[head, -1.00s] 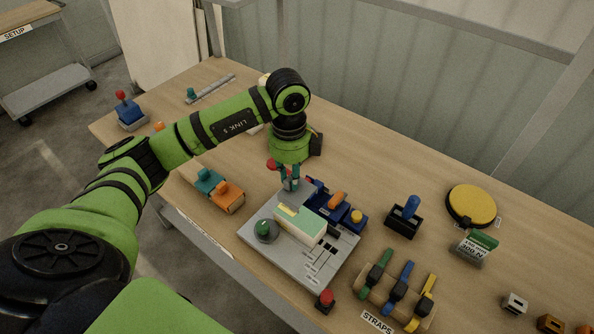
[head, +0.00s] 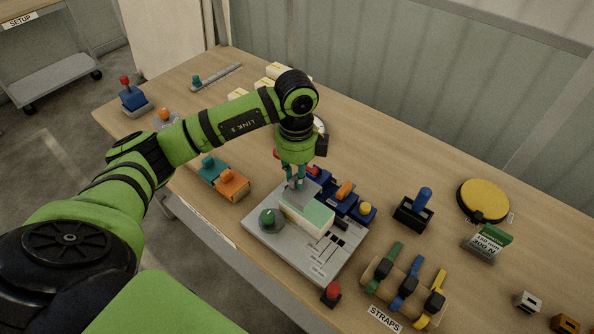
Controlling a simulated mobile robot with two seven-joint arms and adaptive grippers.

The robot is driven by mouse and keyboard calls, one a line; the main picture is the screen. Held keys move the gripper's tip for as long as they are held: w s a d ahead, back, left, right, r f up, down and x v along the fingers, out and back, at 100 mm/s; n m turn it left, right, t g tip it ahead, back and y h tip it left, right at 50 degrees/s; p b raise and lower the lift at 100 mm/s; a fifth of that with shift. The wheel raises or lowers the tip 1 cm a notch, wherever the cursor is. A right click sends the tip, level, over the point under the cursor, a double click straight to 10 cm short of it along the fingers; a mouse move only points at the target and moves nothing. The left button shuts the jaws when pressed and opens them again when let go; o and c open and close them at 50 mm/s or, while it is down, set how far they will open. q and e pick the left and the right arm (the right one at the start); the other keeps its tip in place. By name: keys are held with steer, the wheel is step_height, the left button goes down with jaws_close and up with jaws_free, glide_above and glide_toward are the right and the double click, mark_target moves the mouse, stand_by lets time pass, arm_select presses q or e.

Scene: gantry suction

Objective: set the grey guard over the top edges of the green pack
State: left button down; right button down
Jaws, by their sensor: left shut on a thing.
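The green pack (head: 306,214), a pale block with a green top, lies on a grey fixture plate (head: 318,262). My left gripper (head: 295,178) points down at the pack's far left end, its teal fingers shut on a small grey piece. This looks like the grey guard (head: 297,189). The guard is at or just above that end of the pack; I cannot tell whether they touch. The wrist hides part of the area behind. My right gripper is not in view.
A green knob (head: 270,219) stands on the plate left of the pack. Blue clamps with red, orange and yellow parts (head: 344,190) stand close behind it. A red button (head: 331,292) and a strap rack (head: 405,288) are at the front.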

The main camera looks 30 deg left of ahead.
arm_select(q)
steer(key=shift+f+b, duration=0.4)
steer(key=shift+f, duration=0.4)
stand_by(0.9)
steer(key=shift+f+b, duration=1.25)
steer(key=shift+f, duration=0.45)
steer(key=c, duration=1.1)
jaws_free()
steer(key=shift+o, duration=0.2)
steer(key=shift+r, duration=0.2)
step_height(320, 180, up, 12)
steer(key=shift+f, duration=0.15)
